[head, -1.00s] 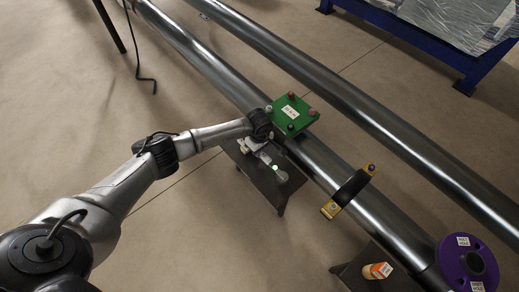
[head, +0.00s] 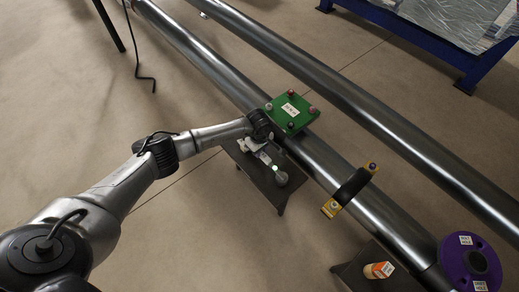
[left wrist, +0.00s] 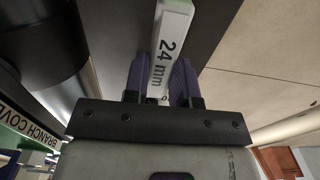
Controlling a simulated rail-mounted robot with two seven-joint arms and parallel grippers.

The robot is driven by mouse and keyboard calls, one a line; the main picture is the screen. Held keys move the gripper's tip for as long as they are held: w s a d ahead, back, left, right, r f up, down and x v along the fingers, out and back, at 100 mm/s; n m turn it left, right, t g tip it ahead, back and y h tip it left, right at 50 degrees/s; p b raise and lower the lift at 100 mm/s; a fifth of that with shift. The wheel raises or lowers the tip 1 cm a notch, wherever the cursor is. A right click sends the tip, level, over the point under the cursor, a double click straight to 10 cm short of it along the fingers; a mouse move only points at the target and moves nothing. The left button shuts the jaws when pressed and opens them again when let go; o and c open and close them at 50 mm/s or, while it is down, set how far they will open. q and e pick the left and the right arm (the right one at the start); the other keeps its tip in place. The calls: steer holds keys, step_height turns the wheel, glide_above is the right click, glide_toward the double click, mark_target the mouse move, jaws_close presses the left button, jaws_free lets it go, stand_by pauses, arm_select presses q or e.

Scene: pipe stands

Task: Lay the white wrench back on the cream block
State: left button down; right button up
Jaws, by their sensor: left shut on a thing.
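The white wrench (left wrist: 172,40), marked "24 mm", is between the two purple-padded fingers of my left gripper (left wrist: 160,85) in the left wrist view. The gripper is shut on it. In the head view my left gripper (head: 254,143) is over the small dark stand (head: 255,178) beside the near pipe. The wrench (head: 267,159) shows there as a small pale shape, pointing down and right. I cannot make out the cream block clearly or tell whether the wrench touches anything beneath it. My right gripper is not in view.
A green plate (head: 291,112) with colored knobs sits on the near pipe (head: 325,170), close to my gripper. A black and yellow clamp (head: 349,189) is farther along. A second dark stand (head: 352,279) holds an orange-and-white item (head: 379,270). A purple flange (head: 455,259) is at lower right.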

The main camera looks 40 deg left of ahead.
arm_select(q)
steer(key=shift+f, duration=0.35)
steer(key=c, duration=0.8)
jaws_free()
steer(key=shift+c, duration=0.2)
steer(key=shift+r+p, duration=1.75)
steer(key=shift+r, duration=0.8)
